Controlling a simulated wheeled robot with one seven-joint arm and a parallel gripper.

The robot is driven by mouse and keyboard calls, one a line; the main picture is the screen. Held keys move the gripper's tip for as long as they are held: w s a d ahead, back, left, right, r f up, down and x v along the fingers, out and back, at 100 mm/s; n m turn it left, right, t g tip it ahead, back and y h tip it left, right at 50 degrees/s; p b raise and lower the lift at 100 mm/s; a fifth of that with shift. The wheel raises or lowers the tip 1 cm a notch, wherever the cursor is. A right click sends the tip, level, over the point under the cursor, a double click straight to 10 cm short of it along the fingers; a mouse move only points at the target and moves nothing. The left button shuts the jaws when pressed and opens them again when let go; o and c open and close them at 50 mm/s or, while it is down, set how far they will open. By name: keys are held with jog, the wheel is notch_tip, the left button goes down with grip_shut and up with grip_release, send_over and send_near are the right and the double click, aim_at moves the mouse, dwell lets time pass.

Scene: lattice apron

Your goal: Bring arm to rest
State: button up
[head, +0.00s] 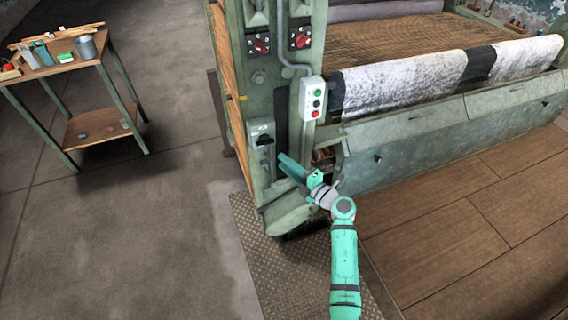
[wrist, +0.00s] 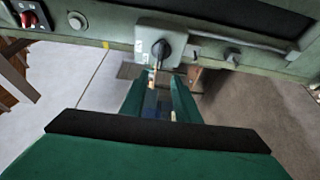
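My arm (head: 344,260) reaches from the bottom of the head view up to the corner of the large green machine. My gripper (head: 287,163) is in front of the machine's post, below and right of a grey box with a dark rotary switch (head: 264,139). In the wrist view the two green fingers of my gripper (wrist: 160,84) stand apart with a gap between them, and I see nothing held there. The rotary switch (wrist: 160,52) shows just beyond the fingertips, with its handle near upright. I cannot tell the exact distance to it.
The machine's post (head: 238,80) carries a button box (head: 311,100) and red switches above. A slanted metal panel (head: 440,140) lies to the right. A small wooden table (head: 85,50) with tools stands at left. The floor (head: 120,230) between is clear.

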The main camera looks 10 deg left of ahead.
dwell(0.3)
jog(key=s+a+r+m+t+h, duration=0.1)
jog(key=s+a+r+m+t, duration=0.2)
jog(key=s+m+t, duration=0.25)
jog(key=s+a+r+m+t, duration=0.3)
jog(key=s+m+t, duration=0.1)
jog(key=s+m, duration=0.25)
jog(key=s+d+f+m+g+h, duration=0.1)
jog(key=s+d+m+h, duration=0.3)
jog(key=s, duration=0.9)
jog(key=s+d+f+m+g+h, duration=0.1)
jog(key=s+d+m+h, duration=0.4)
jog(key=s, duration=0.8)
jog(key=s+d+f+m+g+h, duration=0.2)
jog(key=s+d+m+h, duration=0.3)
jog(key=s+d+m, duration=0.3)
jog(key=s+d+f, duration=0.1)
jog(key=s+d, duration=0.2)
jog(key=s, duration=0.2)
jog(key=shift+d, duration=0.2)
